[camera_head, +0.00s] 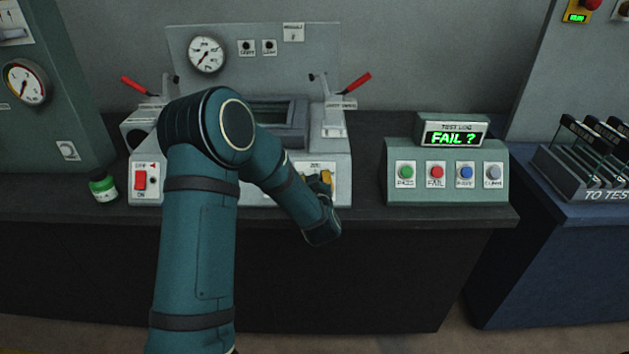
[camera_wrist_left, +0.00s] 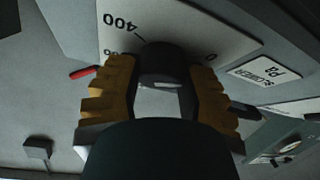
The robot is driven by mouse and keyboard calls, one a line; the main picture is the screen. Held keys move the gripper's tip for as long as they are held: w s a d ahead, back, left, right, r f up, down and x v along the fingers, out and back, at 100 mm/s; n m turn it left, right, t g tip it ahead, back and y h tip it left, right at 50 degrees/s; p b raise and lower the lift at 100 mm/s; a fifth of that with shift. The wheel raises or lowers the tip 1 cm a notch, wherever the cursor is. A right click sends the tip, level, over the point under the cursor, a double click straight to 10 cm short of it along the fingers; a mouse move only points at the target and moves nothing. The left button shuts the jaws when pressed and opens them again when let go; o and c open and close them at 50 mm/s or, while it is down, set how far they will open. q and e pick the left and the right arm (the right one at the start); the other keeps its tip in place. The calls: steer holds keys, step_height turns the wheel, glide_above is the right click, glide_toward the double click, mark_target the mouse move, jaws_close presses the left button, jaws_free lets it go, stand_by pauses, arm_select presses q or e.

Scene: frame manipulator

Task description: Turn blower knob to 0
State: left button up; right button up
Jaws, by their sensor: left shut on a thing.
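The blower knob (camera_wrist_left: 160,62) is a dark round knob on a pale dial plate (camera_wrist_left: 190,22). In the left wrist view the plate shows 400 at upper left, a partly covered number at left and 0 at right. In the head view this gripper (camera_head: 322,182) is at the machine's right front, and the knob is hidden. I cannot tell where the knob points. My right gripper is not in view.
The test machine (camera_head: 345,150) has a red ON switch (camera_head: 140,180), two red-handled clamps and a gauge (camera_head: 206,54) behind. The test log box (camera_head: 447,185) reads FAIL ? at right. A rack (camera_head: 575,170) stands farther right.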

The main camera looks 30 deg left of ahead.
arm_select(q)
steer(key=o, duration=1.2)
steer(key=shift+a+r, duration=0.1)
steer(key=v, duration=1.2)
steer(key=s+d+f+m+g+h, duration=0.2)
steer(key=d+f+m+g+h, duration=0.2)
steer(key=d+f+h, duration=0.85)
steer(key=s+d+f+m+g, duration=0.2)
steer(key=s+d+f+g, duration=0.1)
steer(key=s+f, duration=0.3)
steer(key=s+d+f+m+g+h, duration=0.1)
steer(key=s+d+f+m+g, duration=0.1)
steer(key=s+d+f+g, duration=0.2)
steer(key=s+d+f, duration=0.1)
steer(key=s+f, duration=0.2)
steer(key=s, duration=0.1)
steer(key=shift+s+d+g, duration=0.25)
steer(key=shift+d+g, duration=0.05)
steer(key=shift+d, duration=0.05)
